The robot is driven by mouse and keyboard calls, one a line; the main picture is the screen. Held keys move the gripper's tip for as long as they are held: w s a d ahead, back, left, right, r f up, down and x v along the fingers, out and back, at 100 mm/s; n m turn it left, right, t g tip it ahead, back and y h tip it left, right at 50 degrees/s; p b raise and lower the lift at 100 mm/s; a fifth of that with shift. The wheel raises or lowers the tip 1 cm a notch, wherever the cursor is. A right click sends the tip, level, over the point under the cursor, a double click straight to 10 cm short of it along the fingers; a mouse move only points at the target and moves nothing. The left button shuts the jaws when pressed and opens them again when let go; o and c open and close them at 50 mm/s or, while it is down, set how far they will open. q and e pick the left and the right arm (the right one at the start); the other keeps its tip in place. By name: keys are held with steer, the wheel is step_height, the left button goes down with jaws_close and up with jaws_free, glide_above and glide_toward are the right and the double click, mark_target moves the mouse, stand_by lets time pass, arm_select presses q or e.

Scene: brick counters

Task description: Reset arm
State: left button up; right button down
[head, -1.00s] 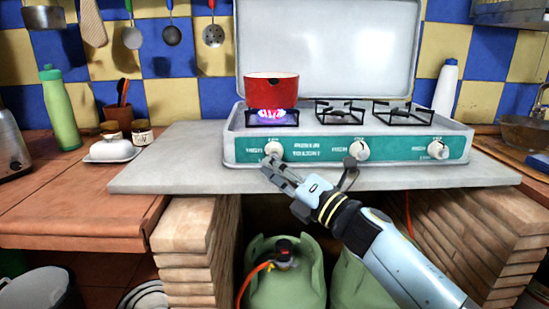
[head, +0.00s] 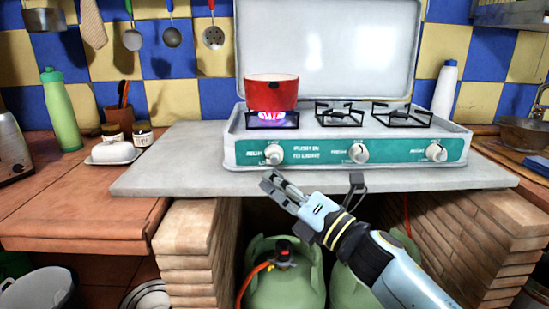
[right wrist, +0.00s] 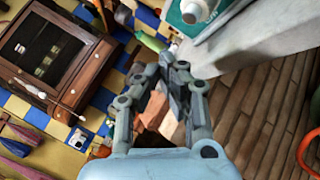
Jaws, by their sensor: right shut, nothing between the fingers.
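My right gripper (head: 272,183) is shut and empty in the head view. It is in front of the counter's edge, below the left knob (head: 273,154) of the stove (head: 300,158), and apart from that knob. In the right wrist view the fingers (right wrist: 178,68) of the same gripper come together in the middle. A red pot (head: 271,93) stands on the left burner, where a purple-pink flame (head: 272,116) is lit. My left gripper is not in view.
The grey slab (head: 165,165) holds the stove. Green gas cylinders (head: 285,285) stand below it between brick stacks (head: 195,240). A green bottle (head: 60,112) and a white butter dish (head: 114,153) stand on the left counter. A white bottle (head: 445,92) stands behind the stove's right end.

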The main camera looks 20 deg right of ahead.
steer(key=shift+s+a, duration=0.25)
steer(key=shift+s, duration=0.65)
steer(key=s+d+f+m+g+h, duration=0.25)
steer(key=s+d+f+m, duration=0.35)
steer(key=f, duration=0.7)
steer(key=s+d+f+m+g+h, duration=0.1)
steer(key=s+f+m+g+h, duration=0.2)
steer(key=s+f, duration=0.7)
steer(key=s+d+f+m+g+h, duration=0.2)
steer(key=s+d+f+m+h, duration=0.25)
steer(key=f, duration=1.05)
steer(key=s+d+f+m+g, duration=0.1)
steer(key=s+f+m+g, duration=0.2)
steer(key=s, duration=0.7)
steer(key=s+d+f+m+g, duration=0.1)
steer(key=s+f+m+g, duration=0.2)
steer(key=s+f+m, duration=0.3)
steer(key=s+d+f+m+g, duration=0.1)
steer(key=s+f+m+g, duration=0.3)
steer(key=s, duration=1.1)
steer(key=m, duration=0.3)
steer(key=shift+s+d+f, duration=0.3)
steer(key=shift+d+f, duration=0.1)
